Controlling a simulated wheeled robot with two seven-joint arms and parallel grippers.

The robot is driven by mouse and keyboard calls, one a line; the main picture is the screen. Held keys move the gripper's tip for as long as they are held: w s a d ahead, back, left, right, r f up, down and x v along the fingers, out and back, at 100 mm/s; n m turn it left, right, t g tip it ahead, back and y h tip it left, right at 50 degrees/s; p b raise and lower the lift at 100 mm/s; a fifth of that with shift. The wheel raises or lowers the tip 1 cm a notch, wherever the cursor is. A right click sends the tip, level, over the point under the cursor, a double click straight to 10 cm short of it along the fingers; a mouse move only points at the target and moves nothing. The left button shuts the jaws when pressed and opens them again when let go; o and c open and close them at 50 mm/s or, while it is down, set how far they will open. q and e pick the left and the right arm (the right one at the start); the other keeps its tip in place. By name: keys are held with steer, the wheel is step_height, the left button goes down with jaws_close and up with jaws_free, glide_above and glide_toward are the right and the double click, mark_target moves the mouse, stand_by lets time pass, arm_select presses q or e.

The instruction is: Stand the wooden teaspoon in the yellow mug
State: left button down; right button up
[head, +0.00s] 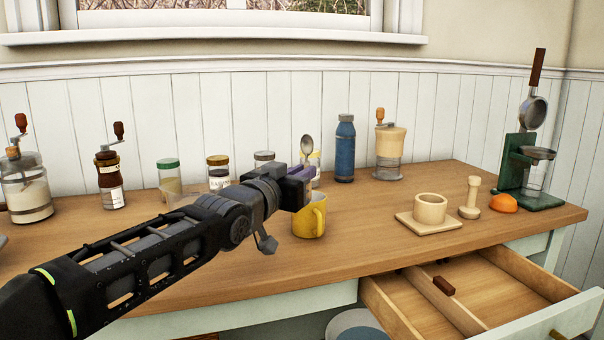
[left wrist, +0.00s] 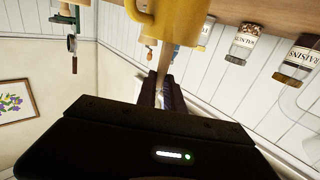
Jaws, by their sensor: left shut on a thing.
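The yellow mug (head: 310,218) stands upright on the wooden counter, just beyond and below the tip of my left gripper (head: 300,185). The mug also shows large at the top of the left wrist view (left wrist: 172,22), which is turned upside down. My left gripper is shut on the teaspoon (head: 306,146), whose bowl points up above the jaws in the head view. In the left wrist view the tan spoon handle (left wrist: 163,66) runs from the jaws towards the mug. I cannot tell whether its end is inside the mug. My right gripper is out of view.
Several jars, a blue bottle (head: 345,148) and a grinder (head: 389,150) stand behind. A pale mortar (head: 430,208), pestle (head: 470,198), orange piece (head: 503,203) and green stand (head: 515,180) are on the right. An open drawer (head: 515,290) sticks out at front right.

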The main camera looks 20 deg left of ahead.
arm_select(q)
steer(key=shift+f+b, duration=1.05)
steer(key=shift+f, duration=0.4)
steer(key=c, duration=1.4)
jaws_free()
steer(key=p+v, duration=0.3)
steer(key=v, duration=0.4)
steer(key=shift+s, duration=0.4)
steer(key=shift+p, duration=0.3)
